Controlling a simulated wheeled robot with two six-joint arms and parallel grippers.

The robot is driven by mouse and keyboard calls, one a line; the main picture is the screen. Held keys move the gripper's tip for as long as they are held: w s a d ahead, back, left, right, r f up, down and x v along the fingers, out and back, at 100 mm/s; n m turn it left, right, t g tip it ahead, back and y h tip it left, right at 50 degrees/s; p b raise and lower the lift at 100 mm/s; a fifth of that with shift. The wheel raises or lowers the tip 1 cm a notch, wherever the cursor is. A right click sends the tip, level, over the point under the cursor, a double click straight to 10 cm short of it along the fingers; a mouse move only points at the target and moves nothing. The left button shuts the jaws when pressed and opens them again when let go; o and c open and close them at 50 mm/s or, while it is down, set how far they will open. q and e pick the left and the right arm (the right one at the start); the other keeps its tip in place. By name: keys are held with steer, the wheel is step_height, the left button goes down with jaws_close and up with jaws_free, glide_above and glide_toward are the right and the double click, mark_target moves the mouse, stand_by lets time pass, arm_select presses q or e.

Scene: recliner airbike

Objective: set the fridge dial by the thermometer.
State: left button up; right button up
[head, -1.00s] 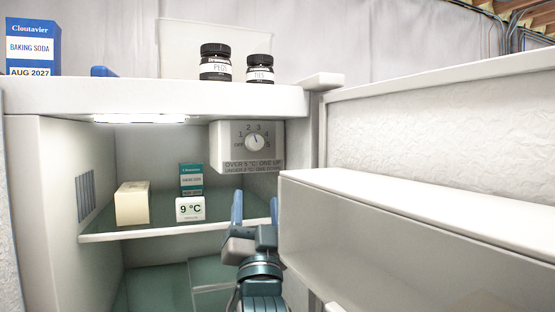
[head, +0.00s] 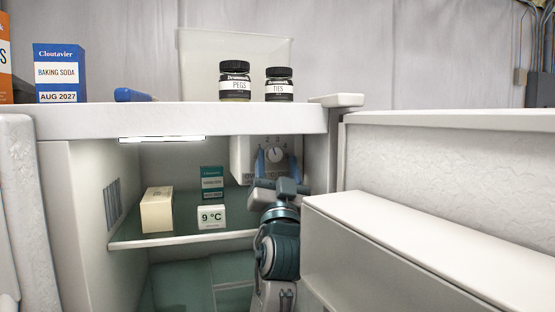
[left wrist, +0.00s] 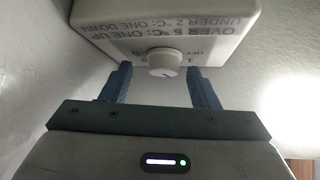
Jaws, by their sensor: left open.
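The fridge dial (head: 275,155) is a round white knob on a grey-white control box (head: 242,158) at the upper right inside the open fridge. In the left wrist view the dial (left wrist: 163,62) lies ahead, between and beyond the fingertips. Rules printed on the box there read over 5 °C one up, under 2 °C one down. My left gripper (head: 274,162) is open and empty, just in front of the dial; contact cannot be told. The thermometer (head: 211,217) stands on the glass shelf and reads 9 °C. My arm hides part of the box's lettering.
The shelf (head: 180,240) also holds a cream block (head: 157,210) and a small teal box (head: 212,183). The open door's bin (head: 400,250) stands close right of my arm. On top are a baking soda box (head: 60,75), two dark jars (head: 235,82) and a blue-handled item (head: 133,95).

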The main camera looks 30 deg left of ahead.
arm_select(q)
steer(key=shift+s+a, duration=0.2)
steer(key=shift+a, duration=0.05)
steer(key=shift+c, duration=1)
steer(key=c, duration=0.4)
steer(key=shift+w+d, duration=0.1)
steer(key=c, duration=0.3)
steer(key=shift+c, duration=0.4)
arm_select(e)
steer(key=shift+s+a+f, duration=0.1)
steer(key=shift+s+a, duration=0.15)
steer(key=shift+s, duration=0.7)
steer(key=shift+w, duration=0.1)
